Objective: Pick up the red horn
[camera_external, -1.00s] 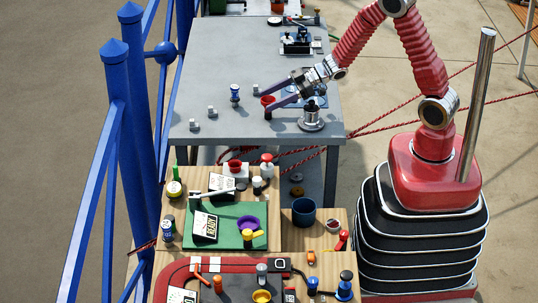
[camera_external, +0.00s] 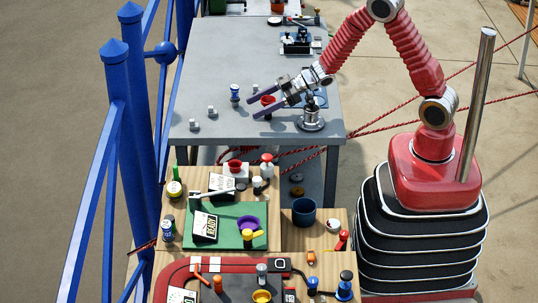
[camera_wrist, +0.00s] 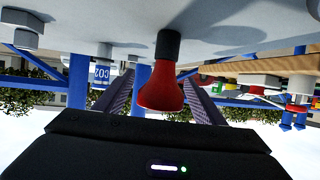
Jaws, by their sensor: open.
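The red horn (camera_external: 267,100) stands on the grey table in the external view, partly hidden by my gripper. In the wrist view, which is upside down, its red bell (camera_wrist: 160,91) and black lower part show, with the black end against the table top. My gripper (camera_external: 255,101) is open, its two long purple-grey fingers reaching left on either side of the horn. In the wrist view my gripper's fingers (camera_wrist: 160,100) stand apart, left and right of the horn, with a visible gap on each side. Nothing is held.
A blue-and-white CO2 canister (camera_external: 235,92) stands left of the fingertips. A silver winch (camera_external: 311,119) stands close to the right, beneath my arm. Small grey blocks (camera_external: 211,111) lie farther left. Cluttered wooden benches stand in front.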

